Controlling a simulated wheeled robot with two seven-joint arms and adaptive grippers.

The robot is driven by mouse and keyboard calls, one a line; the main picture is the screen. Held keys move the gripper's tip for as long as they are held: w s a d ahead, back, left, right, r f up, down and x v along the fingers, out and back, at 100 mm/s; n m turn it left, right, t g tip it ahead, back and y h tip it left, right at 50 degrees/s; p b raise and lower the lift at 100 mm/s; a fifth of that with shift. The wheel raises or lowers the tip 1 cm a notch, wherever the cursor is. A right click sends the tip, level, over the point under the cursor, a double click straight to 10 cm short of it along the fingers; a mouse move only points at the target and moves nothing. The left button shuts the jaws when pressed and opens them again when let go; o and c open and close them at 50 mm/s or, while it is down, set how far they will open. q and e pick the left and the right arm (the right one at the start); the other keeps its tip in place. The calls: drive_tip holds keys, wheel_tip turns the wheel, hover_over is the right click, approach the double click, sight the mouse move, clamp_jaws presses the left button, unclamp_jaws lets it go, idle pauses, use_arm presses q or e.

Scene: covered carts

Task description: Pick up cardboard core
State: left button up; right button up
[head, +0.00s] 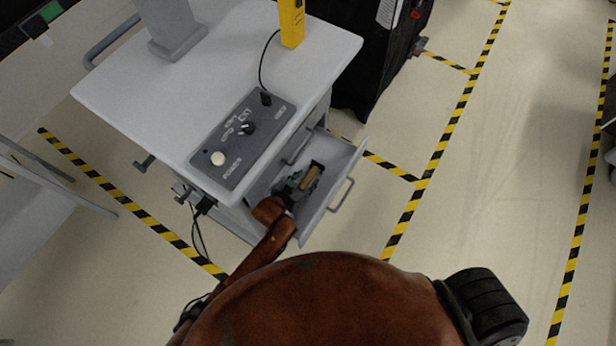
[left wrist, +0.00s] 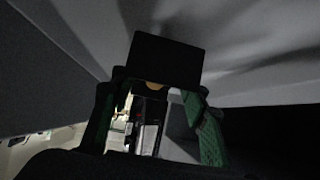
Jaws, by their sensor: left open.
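A tan cardboard core (head: 310,175), small in the head view, lies in the open drawer (head: 343,160) of the grey cart. My left gripper (head: 298,184) reaches into the drawer from the front left and is open, with its fingers close to the core. Whether it touches the core cannot be told. In the left wrist view the green-padded fingers (left wrist: 155,92) stand apart, and a small tan patch (left wrist: 154,85) shows between them under a dark block; it may be the core. My right gripper is not in view.
The cart top (head: 150,90) overhangs the drawer and carries a control box (head: 243,137) with knobs and a yellow device (head: 291,22). A black covered cart (head: 375,60) stands behind. The floor to the right, with yellow-black tape, is clear.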

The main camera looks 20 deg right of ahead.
use_arm(q)
drive_tip(key=shift+w+d+f, duration=0.15)
drive_tip(key=shift+f, duration=0.05)
drive_tip(key=shift+c, duration=0.6)
drive_tip(key=c, duration=0.7)
drive_tip(key=shift+c, duration=0.2)
